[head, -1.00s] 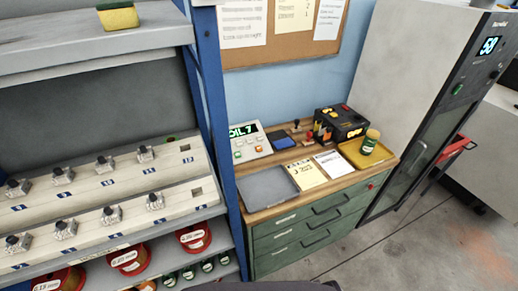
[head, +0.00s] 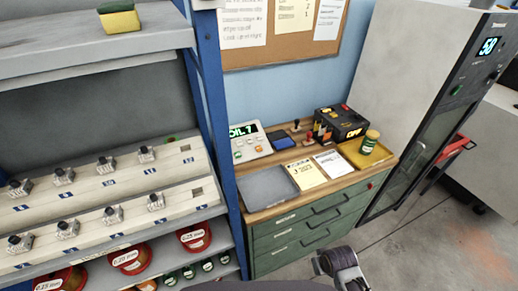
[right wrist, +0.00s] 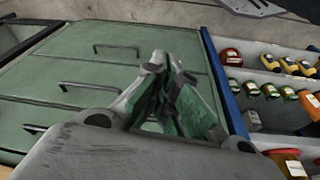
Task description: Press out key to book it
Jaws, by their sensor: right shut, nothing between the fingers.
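A white booking terminal (head: 248,142) with a green lit display stands at the back left of the wooden bench top. Small keys, some green and one orange, sit below its display. The key labels are too small to read, so I cannot tell which is the out key. My right gripper (right wrist: 168,65) is shut and empty in the right wrist view, in front of the green drawer fronts (right wrist: 110,70). A part of my right arm shows at the bottom of the head view, well below and right of the terminal. My left gripper is not in view.
A grey tray (head: 268,186), paper cards (head: 306,174), a black box (head: 342,121) and a yellow tray (head: 358,154) with a jar (head: 370,141) crowd the bench. A blue rack post (head: 215,110) stands left of it. Floor at the front right is clear.

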